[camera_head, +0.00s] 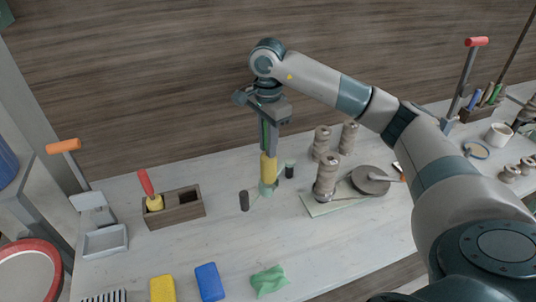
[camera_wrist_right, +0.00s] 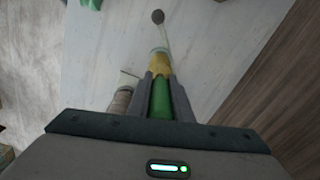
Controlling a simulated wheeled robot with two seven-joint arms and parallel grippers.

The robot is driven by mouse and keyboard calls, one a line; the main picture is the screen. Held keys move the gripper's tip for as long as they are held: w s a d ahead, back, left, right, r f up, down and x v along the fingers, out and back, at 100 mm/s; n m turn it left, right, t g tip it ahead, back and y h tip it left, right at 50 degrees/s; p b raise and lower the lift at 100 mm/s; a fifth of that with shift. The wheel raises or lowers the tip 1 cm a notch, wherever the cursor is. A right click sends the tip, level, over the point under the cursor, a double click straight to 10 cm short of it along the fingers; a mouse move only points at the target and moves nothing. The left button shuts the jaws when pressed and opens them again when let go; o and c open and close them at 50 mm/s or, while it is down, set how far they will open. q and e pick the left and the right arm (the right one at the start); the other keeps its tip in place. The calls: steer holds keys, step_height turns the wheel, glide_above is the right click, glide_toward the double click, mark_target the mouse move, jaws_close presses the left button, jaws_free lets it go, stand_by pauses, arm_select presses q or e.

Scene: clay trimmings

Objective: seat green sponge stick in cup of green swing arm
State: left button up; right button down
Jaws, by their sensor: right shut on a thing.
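My right gripper (camera_head: 268,148) points straight down over the middle of the table and is shut on the green sponge stick (camera_wrist_right: 161,100). The stick hangs upright with its yellow sponge (camera_head: 268,168) downward. The pale green cup of the green swing arm (camera_head: 267,188) is directly below the sponge. The sponge's lower end meets the cup in the picture; I cannot tell how deep it sits. In the wrist view, a thin arm runs from the cup to a dark round knob (camera_wrist_right: 158,17). My left gripper is not in view.
A wooden block (camera_head: 180,214) holds a red-handled sponge stick (camera_head: 147,189) at left. Dark posts (camera_head: 244,201) stand beside the cup. Spools (camera_head: 326,172) and a grey disc (camera_head: 370,180) stand at right. Blue (camera_head: 209,281) and yellow (camera_head: 162,289) sponges and a green cloth (camera_head: 269,281) lie in front.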

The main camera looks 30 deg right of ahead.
steer(key=shift+f+p, duration=0.9)
steer(key=shift+f, duration=1.2)
steer(key=shift+f, duration=0.15)
steer(key=c, duration=1.6)
jaws_free()
steer(key=shift+r, duration=0.2)
